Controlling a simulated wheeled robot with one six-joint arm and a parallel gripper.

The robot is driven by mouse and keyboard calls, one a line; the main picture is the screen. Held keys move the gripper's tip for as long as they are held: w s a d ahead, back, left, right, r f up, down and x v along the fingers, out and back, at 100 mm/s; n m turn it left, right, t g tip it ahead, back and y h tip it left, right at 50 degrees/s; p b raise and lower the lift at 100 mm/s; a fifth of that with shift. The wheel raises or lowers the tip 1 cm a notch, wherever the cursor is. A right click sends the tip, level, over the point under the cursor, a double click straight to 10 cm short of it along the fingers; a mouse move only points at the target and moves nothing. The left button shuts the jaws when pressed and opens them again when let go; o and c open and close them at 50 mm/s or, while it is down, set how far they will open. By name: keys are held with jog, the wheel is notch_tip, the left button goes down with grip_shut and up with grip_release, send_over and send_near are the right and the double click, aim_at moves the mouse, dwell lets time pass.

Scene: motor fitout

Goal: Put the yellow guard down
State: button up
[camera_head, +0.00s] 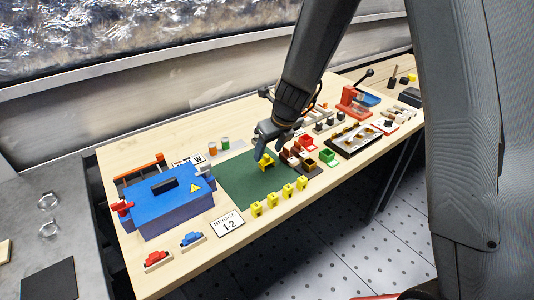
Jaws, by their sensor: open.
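A yellow guard (267,163) sits on the green mat (248,192), near the mat's far right part. My gripper (263,150) is right above and beside it, its fingers pointing down at the mat. The gripper is open, and its fingers partly hide the guard. Whether a finger still touches the guard is too small to tell. Several more yellow guards (271,202) stand in a row along the mat's front edge.
A blue box (165,204) with a warning triangle stands left of the mat. A white card (228,223) marked 1-2 lies in front. Brown and red parts (305,143) and a green part (327,156) stand right of the mat. The mat's middle is clear.

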jog(key=p+v, duration=0.1)
jog(key=v, duration=0.7)
jog(key=shift+r, duration=0.2)
jog(key=s+d+n+g+h, duration=0.1)
jog(key=s+d+n, duration=0.6)
jog(key=n, duration=0.7)
jog(key=s+d+n+g+h, duration=0.1)
jog(key=s+d+n, duration=0.6)
jog(key=s+n, duration=0.5)
jog(key=n, duration=0.3)
jog(key=shift+s+r+h, duration=0.2)
jog(key=shift+h, duration=0.1)
jog(key=shift+d, duration=0.1)
notch_tip(320, 180, down, 2)
jog(key=shift+f+b, duration=0.1)
jog(key=shift+b, duration=0.85)
